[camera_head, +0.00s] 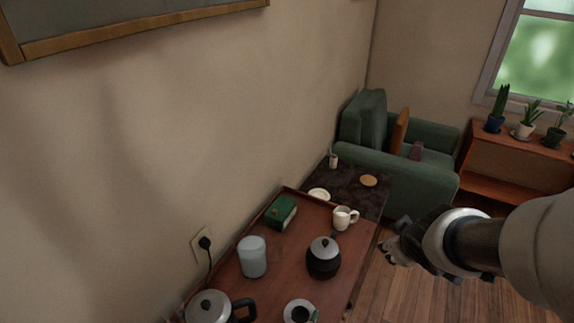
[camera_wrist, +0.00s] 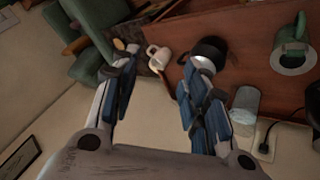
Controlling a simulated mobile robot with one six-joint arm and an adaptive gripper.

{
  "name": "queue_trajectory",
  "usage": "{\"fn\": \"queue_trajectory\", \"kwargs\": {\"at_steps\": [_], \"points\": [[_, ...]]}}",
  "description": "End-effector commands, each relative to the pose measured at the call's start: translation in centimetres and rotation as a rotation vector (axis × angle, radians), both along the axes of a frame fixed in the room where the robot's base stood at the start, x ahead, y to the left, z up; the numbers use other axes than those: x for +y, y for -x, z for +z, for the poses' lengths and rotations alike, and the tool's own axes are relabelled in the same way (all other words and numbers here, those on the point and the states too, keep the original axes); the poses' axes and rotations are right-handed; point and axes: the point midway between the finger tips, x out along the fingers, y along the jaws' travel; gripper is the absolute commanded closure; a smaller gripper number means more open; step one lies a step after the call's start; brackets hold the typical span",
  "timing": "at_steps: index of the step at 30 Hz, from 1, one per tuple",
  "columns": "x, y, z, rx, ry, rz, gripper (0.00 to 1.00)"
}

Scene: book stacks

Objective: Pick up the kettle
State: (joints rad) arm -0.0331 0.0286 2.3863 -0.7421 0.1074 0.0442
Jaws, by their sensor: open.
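The kettle (camera_head: 208,308) has a grey lid with a dark knob and a black handle on its right. It stands at the near left of the red-brown table in the head view, cut off by the bottom edge. My gripper (camera_head: 388,252) is in the air by the table's right side, well to the right of the kettle. In the wrist view my gripper's two fingers (camera_wrist: 162,70) are apart with nothing held between them. A dark shape at that view's right edge may be the kettle; I cannot tell.
The table (camera_head: 285,250) also holds a black lidded pot (camera_head: 323,262), a pale canister (camera_head: 252,258), a white mug (camera_head: 342,218), a green book (camera_head: 281,212) and a cup on a saucer. A wall outlet (camera_head: 201,246) has a black cord. Open floor (camera_head: 400,295) lies right.

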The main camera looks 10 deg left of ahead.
Motion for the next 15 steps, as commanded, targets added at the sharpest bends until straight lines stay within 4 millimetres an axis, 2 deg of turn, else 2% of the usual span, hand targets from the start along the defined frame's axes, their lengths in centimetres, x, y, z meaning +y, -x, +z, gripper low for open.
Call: {"fn": "queue_trajectory", "kwargs": {"at_steps": [3, 7, 11, 15], "points": [[3.5, -2.2, -2.5, 0.023, -0.011, 0.195, 0.59], [7.9, -2.6, -6.0, 0.056, -0.067, 0.414, 0.59], [12.6, -0.7, -9.6, 0.11, -0.169, 0.625, 0.59], [16.7, 3.0, -12.4, 0.175, -0.303, 0.811, 0.59]]}}
